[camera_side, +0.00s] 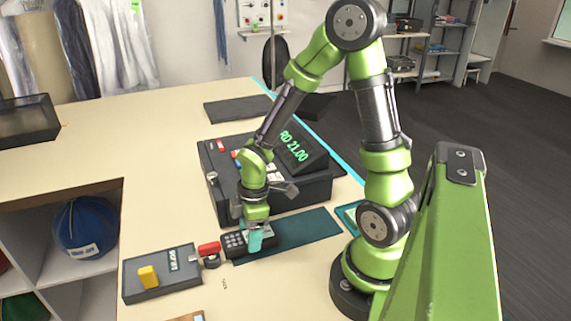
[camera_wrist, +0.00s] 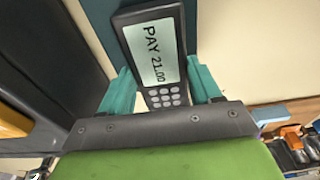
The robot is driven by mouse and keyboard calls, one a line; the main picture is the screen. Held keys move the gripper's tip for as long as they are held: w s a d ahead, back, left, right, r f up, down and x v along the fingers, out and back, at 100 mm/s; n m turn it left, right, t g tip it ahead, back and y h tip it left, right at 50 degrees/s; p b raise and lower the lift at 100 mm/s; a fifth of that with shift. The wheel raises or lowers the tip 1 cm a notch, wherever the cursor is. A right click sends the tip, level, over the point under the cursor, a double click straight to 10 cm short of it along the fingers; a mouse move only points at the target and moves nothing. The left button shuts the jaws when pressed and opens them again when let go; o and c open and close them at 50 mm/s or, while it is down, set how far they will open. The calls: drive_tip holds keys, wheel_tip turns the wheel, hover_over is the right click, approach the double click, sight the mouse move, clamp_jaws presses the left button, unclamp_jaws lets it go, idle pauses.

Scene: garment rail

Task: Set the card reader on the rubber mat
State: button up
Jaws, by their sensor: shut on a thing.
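The card reader is a dark handset with a keypad (camera_side: 235,241); in the wrist view its lit screen (camera_wrist: 155,50) reads "PAY 21.00". My gripper (camera_side: 256,240) points down with its teal fingers on either side of the reader. In the wrist view the gripper (camera_wrist: 160,90) is shut on the reader near its keypad end. A dark teal mat (camera_side: 310,226), which looks like the rubber mat, lies in front of the cash register. The reader appears over the mat's left part; I cannot tell whether it touches. The fingers hide part of the reader.
The cash register (camera_side: 215,185) stands close behind the gripper. A red-handled item (camera_side: 209,249) and a grey box (camera_side: 140,287) with a yellow block (camera_side: 148,276) lie to the left. A dark flat pad (camera_side: 237,108) lies farther back. The counter's left middle is clear.

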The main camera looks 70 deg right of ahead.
drive_tip(key=o, duration=1.4)
drive_tip(key=shift+r, duration=0.15)
drive_tip(key=shift+r, duration=2.35)
drive_tip(key=shift+r, duration=0.15)
wheel_tip(320, 180, up, 5)
drive_tip(key=shift+f, duration=0.1)
